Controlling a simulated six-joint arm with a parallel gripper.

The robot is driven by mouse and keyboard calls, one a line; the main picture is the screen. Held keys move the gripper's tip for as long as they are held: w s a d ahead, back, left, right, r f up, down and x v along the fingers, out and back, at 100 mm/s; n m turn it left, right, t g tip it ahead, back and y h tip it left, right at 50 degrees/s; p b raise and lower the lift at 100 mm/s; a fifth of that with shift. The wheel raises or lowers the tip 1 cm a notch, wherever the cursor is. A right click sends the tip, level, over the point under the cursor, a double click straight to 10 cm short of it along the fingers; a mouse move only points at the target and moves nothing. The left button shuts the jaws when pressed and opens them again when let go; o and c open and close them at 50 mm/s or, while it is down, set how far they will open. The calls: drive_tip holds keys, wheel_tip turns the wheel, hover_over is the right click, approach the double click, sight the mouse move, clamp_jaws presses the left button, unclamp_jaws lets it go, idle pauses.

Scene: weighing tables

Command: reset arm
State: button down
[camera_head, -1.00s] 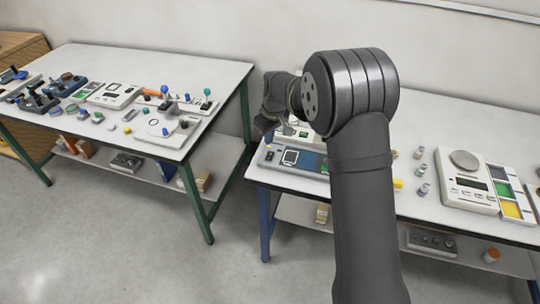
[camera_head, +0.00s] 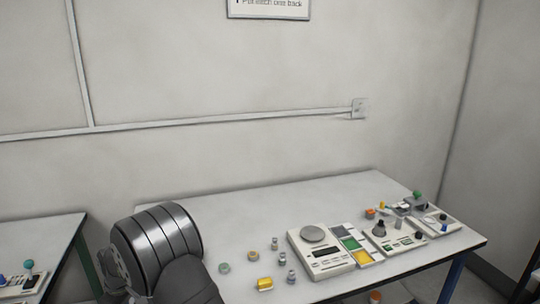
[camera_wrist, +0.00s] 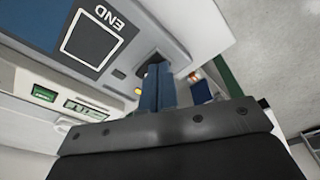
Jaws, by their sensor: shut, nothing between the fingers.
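My gripper (camera_wrist: 158,78) shows in the wrist view as two blue fingers side by side. They are shut with nothing held between them. In the head view only a dark rounded part of my arm shows at the lower left, in front of the table's left part. My gripper is out of that frame.
The white table (camera_head: 240,207) carries a scale (camera_head: 321,253), a tray with coloured sections (camera_head: 356,246), small weights, a yellow block (camera_head: 265,284) and several small instruments at the right. Another table (camera_head: 40,236) stands at the left. The rear strip of the white table is clear.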

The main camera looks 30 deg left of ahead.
idle(0.3)
drive_tip(key=shift+r, duration=4.3)
drive_tip(key=w+d+f, duration=0.2)
drive_tip(key=w, duration=1.3)
drive_tip(key=w+d+f, duration=0.2)
drive_tip(key=w+d, duration=0.1)
drive_tip(key=w, duration=1.1)
drive_tip(key=shift+w+m, duration=0.3)
drive_tip(key=shift+w, duration=0.05)
drive_tip(key=c, duration=2.2)
unclamp_jaws()
